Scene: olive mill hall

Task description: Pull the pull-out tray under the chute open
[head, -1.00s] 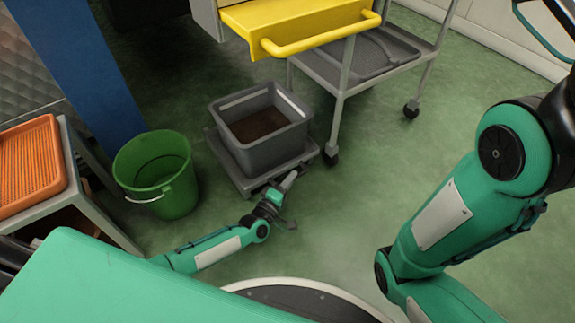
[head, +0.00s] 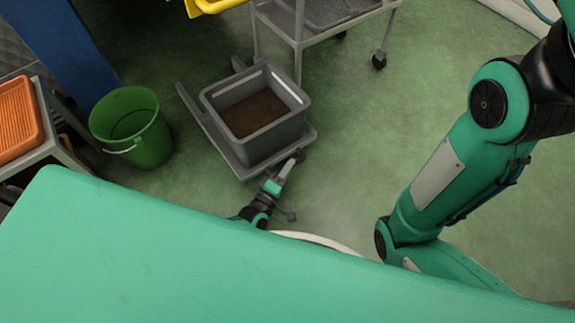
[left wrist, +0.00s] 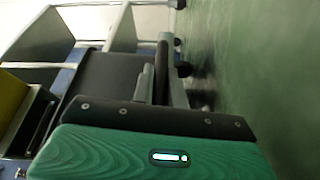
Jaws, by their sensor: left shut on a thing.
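The pull-out tray (head: 228,152) is a low grey platform near the floor, drawn out, with its side rails (head: 190,103) showing behind it. A grey crate (head: 258,148) with brown contents stands on it. My left gripper (head: 293,162) is at the tray's near right edge, shut on its handle. The fingers mostly cover the handle, so its shape is hard to tell. In the left wrist view a dark bar (left wrist: 163,70) shows beyond the green gripper body. My right gripper is out of view; only my right arm shows.
A green bucket (head: 135,128) stands left of the tray. An orange tray (head: 20,125) lies on a stand at far left. A grey trolley (head: 330,35) is behind, and a yellow part (head: 215,6) shows at the top. The floor to the right is clear.

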